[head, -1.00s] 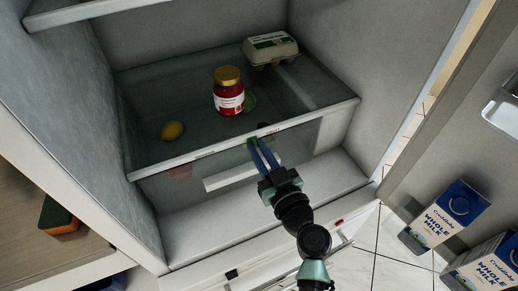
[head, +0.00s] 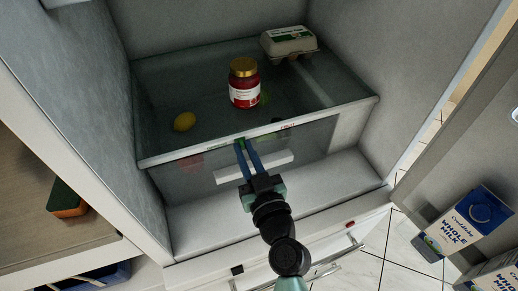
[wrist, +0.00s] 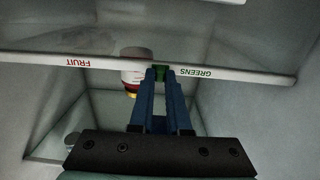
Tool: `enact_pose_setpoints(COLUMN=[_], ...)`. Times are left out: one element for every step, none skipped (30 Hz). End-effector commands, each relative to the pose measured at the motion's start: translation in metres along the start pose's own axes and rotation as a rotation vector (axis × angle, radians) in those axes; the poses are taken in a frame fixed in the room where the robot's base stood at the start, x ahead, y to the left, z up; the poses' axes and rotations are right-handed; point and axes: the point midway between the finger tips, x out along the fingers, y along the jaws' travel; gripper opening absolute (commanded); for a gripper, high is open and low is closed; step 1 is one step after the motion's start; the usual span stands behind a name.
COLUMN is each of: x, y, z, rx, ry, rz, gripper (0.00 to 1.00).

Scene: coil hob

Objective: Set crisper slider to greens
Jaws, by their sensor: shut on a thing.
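The crisper slider is a small green tab (wrist: 158,70) on the white front rail of the glass shelf; it also shows in the head view (head: 240,142). In the wrist view it sits close to the green GREENS label (wrist: 193,72) and farther from the red FRUIT label (wrist: 76,62). In the head view the GREENS label is left of the slider and the red label (head: 288,126) is right of it. My gripper (head: 242,146), with blue fingers, is shut on the slider; its fingertips also show in the wrist view (wrist: 160,76). The fingers partly cover the tab.
Milk cartons (head: 465,222) are at the open door on the right.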

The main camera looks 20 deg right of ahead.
Motion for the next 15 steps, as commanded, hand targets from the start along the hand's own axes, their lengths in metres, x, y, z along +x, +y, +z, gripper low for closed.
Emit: enact_pose_setpoints(x=[0.0002,0.0003,0.0004,0.0004,0.0004,0.0004,0.0005,0.0005,0.0005,0.0005,0.0005,0.0005,0.0005,0.0005,0.0004], y=[-0.0049,-0.005,-0.0052,-0.0054,-0.0056,-0.0059,-0.0061,-0.0064,-0.0065,-0.0065,-0.0063,-0.0059,-0.0056,-0.0053,-0.005], z=[0.0011,0.0011,0.0011,0.0012,0.0012,0.0013,0.0013,0.0014,0.0014,0.0015,0.0014,0.0014,0.0013,0.0012,0.0012], rx=[0.002,0.003,0.003,0.003,0.003,0.003,0.003,0.004,0.004,0.004,0.003,0.003,0.003,0.003,0.003], ry=[-0.003,-0.003,-0.003,-0.003,-0.004,-0.004,-0.004,-0.004,-0.004,-0.004,-0.004,-0.004,-0.004,-0.004,-0.003], rz=[-0.01,-0.01,-0.011,-0.012,-0.013,-0.014,-0.014,-0.015,-0.016,-0.015,-0.015,-0.014,-0.013,-0.013,-0.012], gripper=[0.0,0.0,0.0,0.0,0.0,0.0,0.0,0.2,0.27,0.33,0.38,0.45,0.45,0.45,0.45])
